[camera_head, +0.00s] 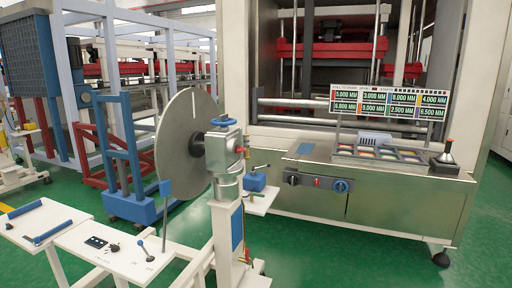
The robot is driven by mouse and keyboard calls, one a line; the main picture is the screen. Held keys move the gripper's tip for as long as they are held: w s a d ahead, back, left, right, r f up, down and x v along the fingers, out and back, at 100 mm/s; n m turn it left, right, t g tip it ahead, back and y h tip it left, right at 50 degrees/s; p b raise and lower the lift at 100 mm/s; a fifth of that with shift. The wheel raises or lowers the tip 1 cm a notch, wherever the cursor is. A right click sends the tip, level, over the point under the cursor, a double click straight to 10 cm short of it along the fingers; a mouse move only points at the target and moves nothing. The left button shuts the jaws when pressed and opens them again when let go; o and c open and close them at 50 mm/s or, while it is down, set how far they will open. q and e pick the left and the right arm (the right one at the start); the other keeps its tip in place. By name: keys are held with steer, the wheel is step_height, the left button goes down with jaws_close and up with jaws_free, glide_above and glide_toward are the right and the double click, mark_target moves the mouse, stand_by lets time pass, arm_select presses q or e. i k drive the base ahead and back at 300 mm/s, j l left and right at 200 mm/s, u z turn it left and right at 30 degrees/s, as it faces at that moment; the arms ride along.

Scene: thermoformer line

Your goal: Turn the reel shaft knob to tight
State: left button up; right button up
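A large grey reel disc (172,148) stands upright on a white stand (228,232) left of the picture's middle. A dark hub is at its centre, joined to a grey housing (221,152). A blue knob (223,121) sits on top of this housing, and a small red knob (239,150) is on its right side. I cannot tell which of these is the reel shaft knob, nor read any tight mark. Neither of my grippers shows in the head view, and nothing is seen touching the reel or its knobs.
A white table (75,238) with a lever stands at lower left. A steel machine console (375,190) with several knobs, a tray of coloured samples and a sign (388,103) stands at right. Blue frames fill the back left. Green floor is clear at lower right.

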mark_target(239, 149)
steer(key=i+l, duration=0.35)
steer(key=i+l+u, duration=0.1)
steer(key=i+l, duration=0.3)
steer(key=l, duration=0.15)
steer(key=i+l, duration=0.35)
steer(key=l, duration=0.15)
steer(key=i+l, duration=0.35)
steer(key=l, duration=0.15)
steer(key=j+u, duration=0.05)
